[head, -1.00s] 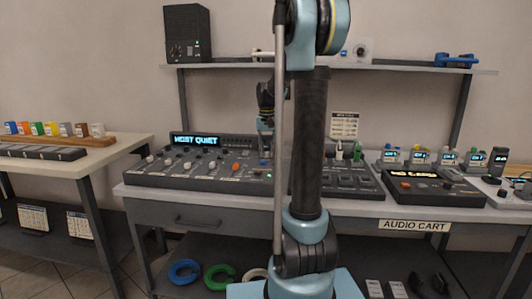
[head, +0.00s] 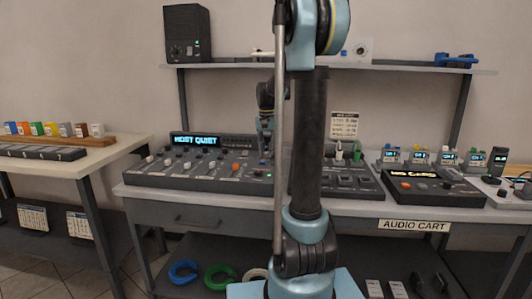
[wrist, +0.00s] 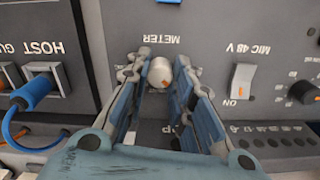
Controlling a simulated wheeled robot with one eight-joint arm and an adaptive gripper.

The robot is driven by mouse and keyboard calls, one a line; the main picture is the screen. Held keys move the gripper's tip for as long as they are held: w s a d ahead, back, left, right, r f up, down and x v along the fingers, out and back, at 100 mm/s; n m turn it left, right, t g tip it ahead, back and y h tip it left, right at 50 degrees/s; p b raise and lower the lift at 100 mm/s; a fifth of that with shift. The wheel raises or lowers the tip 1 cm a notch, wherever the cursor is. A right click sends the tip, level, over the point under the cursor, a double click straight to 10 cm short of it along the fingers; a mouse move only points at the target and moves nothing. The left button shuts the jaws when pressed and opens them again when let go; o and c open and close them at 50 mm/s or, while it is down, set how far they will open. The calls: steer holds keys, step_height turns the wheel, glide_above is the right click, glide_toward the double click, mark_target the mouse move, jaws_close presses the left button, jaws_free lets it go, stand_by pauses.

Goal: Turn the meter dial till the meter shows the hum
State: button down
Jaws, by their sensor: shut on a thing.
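The meter dial (wrist: 160,72) is a small light-grey knob with an orange mark, beside the upside-down METER label (wrist: 170,40) in the wrist view. My gripper (wrist: 161,62) is shut on the dial, with a blue-grey finger on each side of it. In the head view my gripper (head: 265,150) is down at the right part of the mixing console (head: 200,184), partly behind my arm; the dial cannot be made out there. The console's lit display (head: 196,139) reads HOST QUIET.
In the wrist view a blue plug (wrist: 38,92) with a cable is by the HOST label, and a MIC 48 V switch (wrist: 242,82) is on the other side. A panel (head: 434,188) with an amber display stands farther right. A shelf (head: 400,69) runs above.

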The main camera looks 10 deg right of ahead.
steer(key=c, duration=1.4)
jaws_free()
steer(key=shift+o, duration=0.2)
step_height(320, 180, up, 12)
steer(key=shift+w, duration=0.15)
